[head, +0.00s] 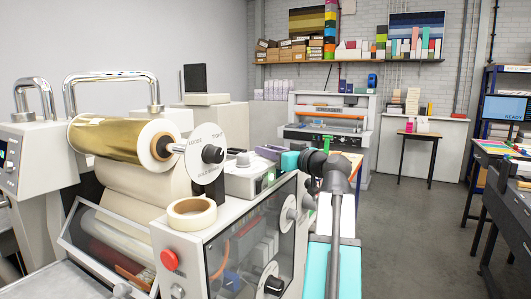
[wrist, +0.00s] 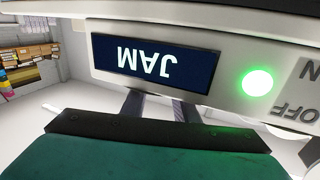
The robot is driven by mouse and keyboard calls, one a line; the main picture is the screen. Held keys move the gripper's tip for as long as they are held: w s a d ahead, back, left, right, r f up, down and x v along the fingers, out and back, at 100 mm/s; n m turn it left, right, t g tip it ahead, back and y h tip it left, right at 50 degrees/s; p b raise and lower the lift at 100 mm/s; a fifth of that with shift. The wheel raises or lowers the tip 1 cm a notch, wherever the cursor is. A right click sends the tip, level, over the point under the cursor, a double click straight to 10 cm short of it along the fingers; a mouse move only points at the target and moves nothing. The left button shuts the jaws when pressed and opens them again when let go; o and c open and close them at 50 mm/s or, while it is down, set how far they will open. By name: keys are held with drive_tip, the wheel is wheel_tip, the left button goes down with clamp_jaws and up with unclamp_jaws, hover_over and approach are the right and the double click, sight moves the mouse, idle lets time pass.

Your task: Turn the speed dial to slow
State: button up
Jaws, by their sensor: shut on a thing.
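My gripper (head: 268,152), with a teal body, reaches in from the right at the back of the laminating machine (head: 222,238), beside a small pale control box (head: 246,178). In the wrist view its two dark fingers (wrist: 158,107) reach past the lower edge of a panel (wrist: 215,97). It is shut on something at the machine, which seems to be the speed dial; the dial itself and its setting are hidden. The panel's display (wrist: 152,64) reads JAM upside down. A green lamp (wrist: 258,82) is lit beside it, near an OFF label.
A LOOSE/TIGHT tension knob (head: 212,154) sits at the end of the gold foil roll (head: 115,138). A tape roll (head: 192,212) and a red button (head: 169,260) are nearer. Black side knobs (head: 274,286) stick out below. Open floor (head: 400,230) lies to the right.

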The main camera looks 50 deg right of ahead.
drive_tip(key=shift+w+r+y, duration=0.15)
drive_tip(key=shift+y, duration=0.15)
drive_tip(key=n+y+b, duration=0.1)
drive_tip(key=y+b, duration=0.1)
drive_tip(key=b, duration=0.1)
drive_tip(key=shift+w+d+n+y+b, duration=0.1)
drive_tip(key=shift+d+n+y+b, duration=0.1)
drive_tip(key=shift+n+y+b, duration=0.15)
drive_tip(key=n+g+y+b, duration=0.1)
drive_tip(key=n+y+b, duration=0.3)
drive_tip(key=y, duration=0.1)
drive_tip(key=shift+b, duration=0.35)
drive_tip(key=shift+w+n+g+y+b, duration=0.1)
drive_tip(key=shift+n+g+y+b, duration=0.55)
drive_tip(key=shift+n+g+y, duration=0.65)
drive_tip(key=shift+n+g+y+b, duration=0.6)
drive_tip(key=shift+n+g+y, duration=0.15)
drive_tip(key=shift+y, duration=0.9)
drive_tip(key=shift+n+g+y, duration=0.9)
drive_tip(key=shift+g, duration=0.15)
drive_tip(key=shift+a, duration=0.1)
drive_tip(key=shift+a+n+g+y, duration=0.1)
drive_tip(key=shift+n+g+y, duration=0.2)
drive_tip(key=shift+g, duration=0.2)
